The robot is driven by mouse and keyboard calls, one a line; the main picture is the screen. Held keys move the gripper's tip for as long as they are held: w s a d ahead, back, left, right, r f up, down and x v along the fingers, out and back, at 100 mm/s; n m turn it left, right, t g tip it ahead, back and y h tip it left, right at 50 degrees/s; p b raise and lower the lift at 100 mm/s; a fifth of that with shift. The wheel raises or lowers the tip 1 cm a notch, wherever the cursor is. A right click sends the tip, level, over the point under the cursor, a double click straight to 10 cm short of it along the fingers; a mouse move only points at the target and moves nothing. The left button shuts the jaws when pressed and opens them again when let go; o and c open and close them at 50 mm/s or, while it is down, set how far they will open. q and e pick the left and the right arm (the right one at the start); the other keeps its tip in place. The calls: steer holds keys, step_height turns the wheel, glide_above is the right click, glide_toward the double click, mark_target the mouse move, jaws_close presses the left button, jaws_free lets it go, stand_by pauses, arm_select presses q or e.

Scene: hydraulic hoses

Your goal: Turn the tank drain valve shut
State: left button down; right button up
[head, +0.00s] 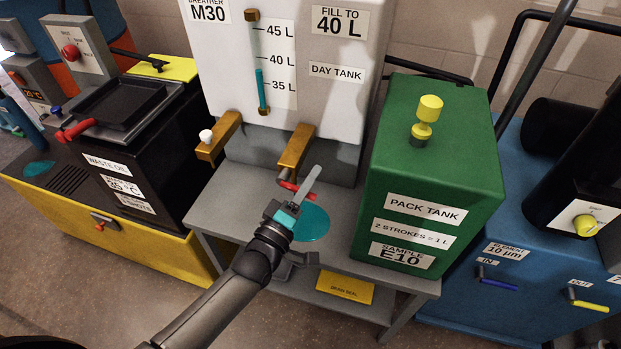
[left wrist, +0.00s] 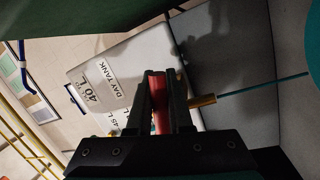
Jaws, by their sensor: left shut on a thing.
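The grey-white day tank (head: 340,105) stands in the middle of the head view, its sight glass (head: 260,75) showing teal fluid. A brass drain outlet (head: 297,148) comes out low on its front, with a red valve handle (head: 289,185) at its end. My left gripper (head: 293,198) is shut on this handle, which partly hides it. In the left wrist view the red handle (left wrist: 159,105) sits between the two dark fingers, with the brass outlet (left wrist: 203,101) just right of them. I cannot tell the valve's exact angle. My right gripper is not in view.
A teal puddle (head: 313,226) lies on the grey stand right beside my left gripper. The green pack tank (head: 440,150) stands close on the right. The black and yellow waste oil unit (head: 150,140) stands left, the blue filter unit (head: 470,300) far right.

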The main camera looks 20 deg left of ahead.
arm_select(q)
steer(key=n, duration=0.1)
steer(key=r+n, duration=0.1)
steer(key=n, duration=0.1)
steer(key=n+y, duration=0.1)
steer(key=shift+r+t, duration=0.3)
steer(key=shift+t, duration=0.1)
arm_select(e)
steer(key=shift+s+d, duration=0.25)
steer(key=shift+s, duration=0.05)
arm_select(q)
steer(key=c, duration=0.8)
jaws_free()
steer(key=shift+c, duration=0.2)
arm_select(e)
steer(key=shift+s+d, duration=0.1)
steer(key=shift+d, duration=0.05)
arm_select(q)
steer(key=shift+s, duration=0.1)
steer(key=p+v, duration=0.2)
steer(key=v, duration=1.3)
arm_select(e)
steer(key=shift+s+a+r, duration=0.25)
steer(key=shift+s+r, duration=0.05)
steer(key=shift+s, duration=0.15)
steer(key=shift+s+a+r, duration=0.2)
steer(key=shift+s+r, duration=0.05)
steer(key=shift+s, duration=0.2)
